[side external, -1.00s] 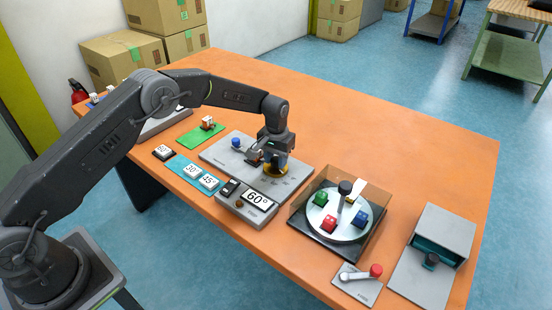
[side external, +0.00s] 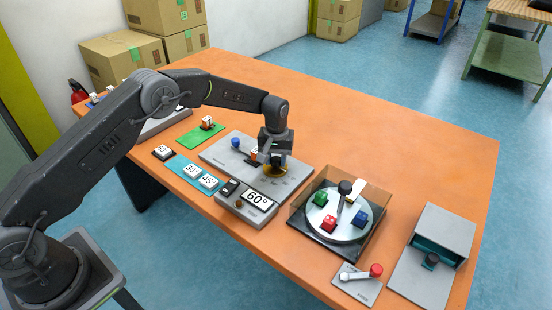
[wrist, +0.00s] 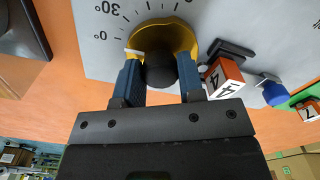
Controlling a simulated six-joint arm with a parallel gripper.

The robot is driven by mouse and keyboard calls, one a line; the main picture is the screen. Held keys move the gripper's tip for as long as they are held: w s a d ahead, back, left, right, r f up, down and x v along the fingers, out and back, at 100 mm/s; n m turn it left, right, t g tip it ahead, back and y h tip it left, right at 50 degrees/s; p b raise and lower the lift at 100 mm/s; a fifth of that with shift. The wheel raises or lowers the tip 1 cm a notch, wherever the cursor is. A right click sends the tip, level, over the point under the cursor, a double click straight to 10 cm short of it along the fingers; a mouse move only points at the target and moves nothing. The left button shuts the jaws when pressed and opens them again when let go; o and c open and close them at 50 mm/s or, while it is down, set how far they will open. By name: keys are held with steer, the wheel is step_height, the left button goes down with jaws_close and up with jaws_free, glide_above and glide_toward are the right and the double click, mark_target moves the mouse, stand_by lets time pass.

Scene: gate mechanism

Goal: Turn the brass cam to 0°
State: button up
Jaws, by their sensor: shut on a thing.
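The brass cam (wrist: 180,36) is a round gold disc with a black knob (wrist: 160,70) at its middle, set on a grey plate (side external: 222,157). In the side view the cam (side external: 284,174) shows under my gripper. A white pointer (wrist: 134,51) on the cam points left in the wrist view, close to the 0 label on the printed scale. My gripper (wrist: 161,80) is shut on the black knob, one blue finger on each side. It stands upright over the cam in the side view (side external: 273,160). Part of the knob and cam is hidden by the fingers.
A block marked 4 (wrist: 223,76) sits in a dark holder right beside the cam, close to my right finger. A blue knob (side external: 235,143) stands on the same plate. A box showing 60° (side external: 257,197) and a fenced turntable (side external: 340,222) stand nearby.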

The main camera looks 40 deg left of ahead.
mark_target(276, 160)
steer(key=o, duration=0.9)
steer(key=shift+r, duration=0.1)
step_height(276, 160, up, 14)
steer(key=shift+f, duration=0.15)
steer(key=s+a+r+m+t, duration=0.1)
steer(key=s+r+m+t, duration=0.2)
steer(key=s+r, duration=1.4)
steer(key=s+f+m+t, duration=0.1)
steer(key=s, duration=0.6)
steer(key=s+f, duration=0.1)
steer(key=s, duration=0.6)
steer(key=s+f+m+t, duration=0.1)
steer(key=s, duration=0.6)
steer(key=shift+a+m+t, duration=0.3)
